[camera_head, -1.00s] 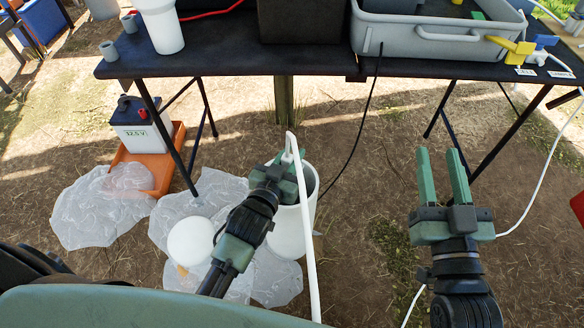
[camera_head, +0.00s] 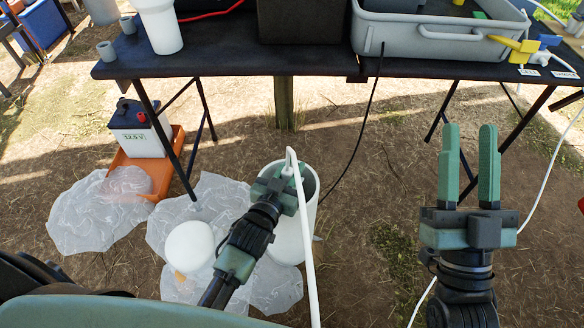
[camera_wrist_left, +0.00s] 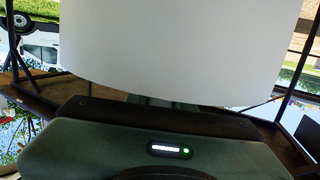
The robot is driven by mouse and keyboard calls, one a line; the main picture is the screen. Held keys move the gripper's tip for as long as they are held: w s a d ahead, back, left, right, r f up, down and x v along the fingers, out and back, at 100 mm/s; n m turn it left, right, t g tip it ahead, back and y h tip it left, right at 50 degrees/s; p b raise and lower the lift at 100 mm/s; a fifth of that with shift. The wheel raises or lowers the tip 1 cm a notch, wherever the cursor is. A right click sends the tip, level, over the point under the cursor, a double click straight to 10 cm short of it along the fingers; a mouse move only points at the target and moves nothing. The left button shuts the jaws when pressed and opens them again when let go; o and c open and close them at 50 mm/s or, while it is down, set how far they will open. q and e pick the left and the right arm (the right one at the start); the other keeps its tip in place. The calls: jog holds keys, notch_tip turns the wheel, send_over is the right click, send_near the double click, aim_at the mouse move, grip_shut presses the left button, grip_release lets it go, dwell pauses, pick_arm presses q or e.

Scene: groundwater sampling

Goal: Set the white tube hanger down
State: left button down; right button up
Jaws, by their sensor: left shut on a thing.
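The white tube hanger (camera_head: 290,158) is a hooked white piece at the rim of a tall white bucket (camera_head: 294,235); a long white tube (camera_head: 307,260) runs down from it, in front of the bucket. My left gripper (camera_head: 281,178) is at the bucket's upper left and is shut on the hanger; its fingertips are largely hidden. In the left wrist view a large white curved surface (camera_wrist_left: 190,50) fills the upper middle, and the hanger cannot be made out. My right gripper (camera_head: 469,140) is open and empty, fingers pointing up, below the table's right side.
A dark table (camera_head: 225,57) spans the back, holding a grey tray (camera_head: 435,45) and a white cup (camera_head: 160,25). A battery (camera_head: 138,130) sits in an orange tray (camera_head: 180,150). Plastic sheets (camera_head: 85,215) and a round white lid (camera_head: 190,245) lie left of the bucket.

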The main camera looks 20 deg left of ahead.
pick_arm(q)
jog(key=c, duration=1.2)
grip_release()
jog(key=s, duration=0.1)
jog(key=s+p, duration=0.1)
jog(key=s, duration=0.1)
jog(key=s+r+p, duration=0.1)
jog(key=s, duration=0.1)
jog(key=shift+s+a, duration=0.2)
jog(key=shift+a, duration=0.1)
jog(key=s+r+p, duration=0.1)
jog(key=s, duration=0.5)
notch_tip(320, 180, up, 16)
jog(key=d+m+h, duration=0.1)
jog(key=h, duration=0.1)
jog(key=shift+w+r, duration=0.2)
jog(key=shift+w, duration=0.25)
pick_arm(e)
jog(key=w+d+f+g+h, duration=0.1)
jog(key=w+f+g+h, duration=0.1)
jog(key=f+g, duration=0.6)
notch_tip(320, 180, down, 6)
jog(key=shift+w+f+g+h, duration=0.1)
jog(key=shift+w+g+h, duration=0.25)
jog(key=shift+w, duration=0.4)
pick_arm(q)
jog(key=shift+d+f, duration=0.1)
